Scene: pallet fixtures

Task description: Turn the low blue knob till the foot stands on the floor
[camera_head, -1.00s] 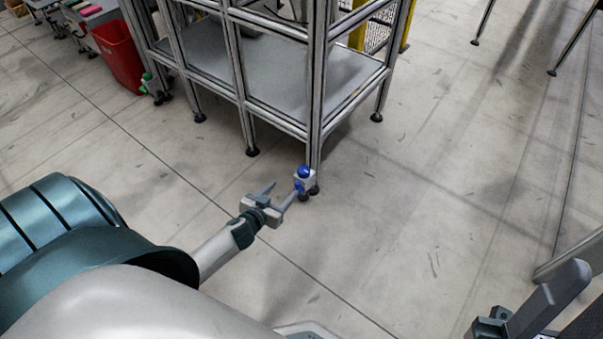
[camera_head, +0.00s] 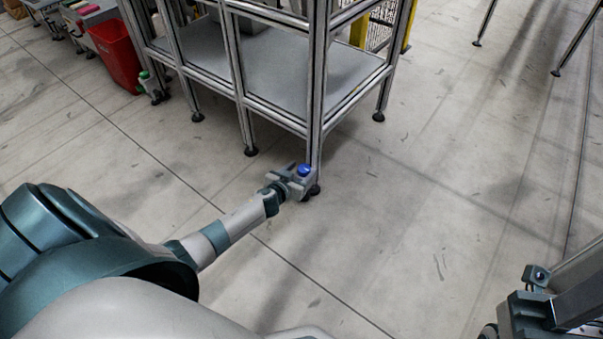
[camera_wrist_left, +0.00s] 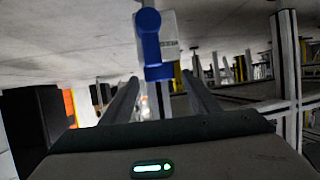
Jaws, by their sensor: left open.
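A small pale block (camera_wrist_left: 170,35) with blue parts sits at the bottom of the near frame leg. In the head view its blue top (camera_head: 304,169) shows, and a dark foot (camera_head: 314,190) is beside it. The low blue knob (camera_wrist_left: 149,21) shows in the left wrist view, which looks upside down; my gripper hides it in the head view. My left gripper (camera_head: 292,180) is open at the block, its fingers (camera_wrist_left: 163,95) apart and pointing towards the blue parts. I cannot tell whether it touches them, or whether the foot meets the floor. My right gripper (camera_head: 545,300) is partly visible at lower right.
The metal frame (camera_head: 317,90) with its grey shelf (camera_head: 275,75) rises above the block, on several dark feet. A red bin (camera_head: 117,55) stands at the upper left. The floor (camera_head: 400,220) to the right is clear.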

